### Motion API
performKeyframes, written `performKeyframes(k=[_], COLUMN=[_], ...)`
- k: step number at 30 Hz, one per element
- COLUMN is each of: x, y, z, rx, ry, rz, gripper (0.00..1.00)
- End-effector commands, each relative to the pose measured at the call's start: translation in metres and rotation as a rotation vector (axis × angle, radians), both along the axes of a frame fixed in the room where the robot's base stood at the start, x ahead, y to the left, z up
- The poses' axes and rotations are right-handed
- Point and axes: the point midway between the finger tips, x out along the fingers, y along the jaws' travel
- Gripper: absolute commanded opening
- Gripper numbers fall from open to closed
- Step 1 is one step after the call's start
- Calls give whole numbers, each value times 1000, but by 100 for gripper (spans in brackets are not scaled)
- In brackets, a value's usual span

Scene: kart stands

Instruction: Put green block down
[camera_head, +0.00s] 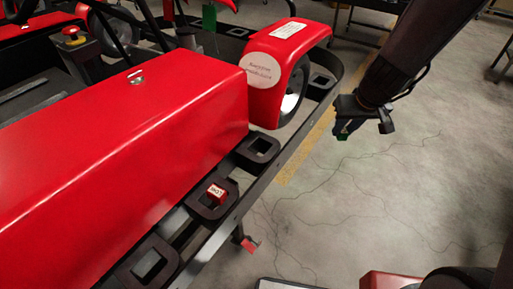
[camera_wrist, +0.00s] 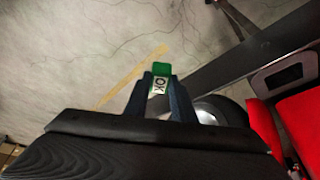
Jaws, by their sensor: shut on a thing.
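The green block (camera_wrist: 160,70) shows in the wrist view with a white label reading "OK" on it. My gripper (camera_wrist: 161,88) is shut on it, with one dark finger on each side. In the head view my gripper (camera_head: 352,130) is at the upper right, to the right of the red kart and over the floor. A small bit of the green block (camera_head: 342,137) shows under the fingers there. The rest of the block is hidden by the gripper in the head view.
A red kart (camera_head: 120,120) fills the left. Its dark side rail has several square holders, one holding a red labelled block (camera_head: 216,192). The nearby holder (camera_head: 258,151) looks empty. A green tag (camera_head: 209,17) is at the back. Open concrete floor lies right of the kart.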

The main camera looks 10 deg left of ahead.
Motion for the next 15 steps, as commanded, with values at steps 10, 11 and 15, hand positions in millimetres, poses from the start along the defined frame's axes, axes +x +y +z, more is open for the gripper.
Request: performKeyframes(k=[10, 11, 15], x=[-43, -47, -65], y=[167, 176, 204], z=[62, 66, 79], rx=[3, 3, -1], ry=[-8, -8, -11], rz=[676, 717, 857], gripper=[1, 1, 1])
